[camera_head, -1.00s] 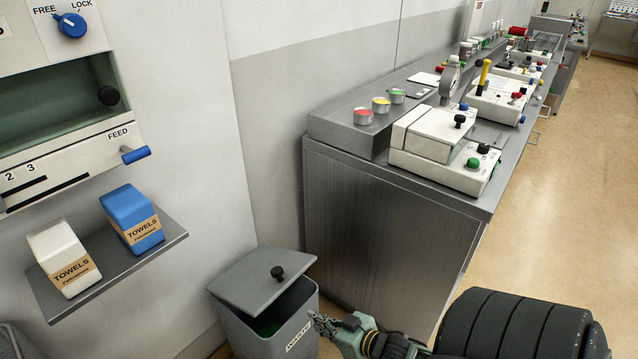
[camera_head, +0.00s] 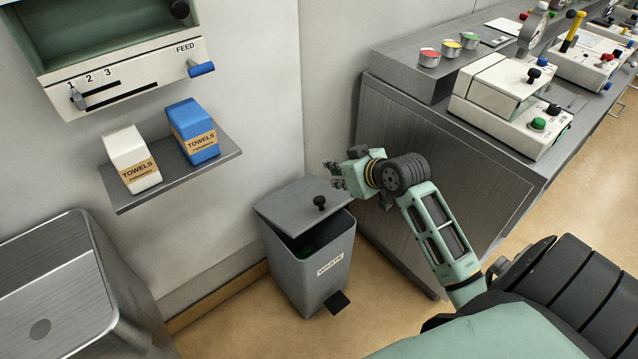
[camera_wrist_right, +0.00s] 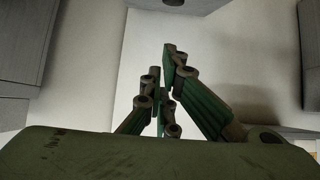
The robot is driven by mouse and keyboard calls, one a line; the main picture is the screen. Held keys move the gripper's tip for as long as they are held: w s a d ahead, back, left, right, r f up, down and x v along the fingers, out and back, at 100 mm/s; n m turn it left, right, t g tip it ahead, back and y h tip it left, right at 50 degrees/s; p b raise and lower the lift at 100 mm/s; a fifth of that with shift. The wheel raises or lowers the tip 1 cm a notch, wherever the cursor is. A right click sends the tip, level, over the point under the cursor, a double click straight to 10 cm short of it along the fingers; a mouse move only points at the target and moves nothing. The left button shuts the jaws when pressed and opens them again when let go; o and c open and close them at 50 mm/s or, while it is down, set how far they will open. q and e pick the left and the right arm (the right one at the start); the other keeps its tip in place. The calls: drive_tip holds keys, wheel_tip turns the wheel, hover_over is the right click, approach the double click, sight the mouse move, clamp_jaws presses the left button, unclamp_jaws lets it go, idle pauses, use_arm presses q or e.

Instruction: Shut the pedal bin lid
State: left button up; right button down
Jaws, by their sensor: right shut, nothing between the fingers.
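The pedal bin (camera_head: 312,270) is a grey box with a WASTE label and a black pedal (camera_head: 337,302) at its foot. Its grey lid (camera_head: 290,208) is partly raised, tilted up, with a dark gap at the front showing something green inside. A black knob (camera_head: 320,202) stands on the lid. My right gripper (camera_head: 335,175) is shut and empty, above and to the right of the lid, apart from the knob. In the right wrist view my right gripper (camera_wrist_right: 165,85) shows its fingers together, with a dark round thing at the top edge. My left gripper is out of view.
A steel cabinet (camera_head: 420,160) stands close to the right of the bin. A wall shelf (camera_head: 180,178) with two towel packs is at the upper left. A steel unit (camera_head: 60,290) stands at lower left. Floor (camera_head: 380,315) in front of the bin is clear.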

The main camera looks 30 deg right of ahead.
drive_tip(key=x, duration=0.3)
drive_tip(key=s+f+x, duration=0.1)
drive_tip(key=x, duration=0.6)
drive_tip(key=shift+s+a+f, duration=0.1)
drive_tip(key=shift+a+f, duration=0.1)
drive_tip(key=shift+f, duration=0.2)
drive_tip(key=shift+s+f, duration=0.4)
drive_tip(key=shift+f, duration=0.35)
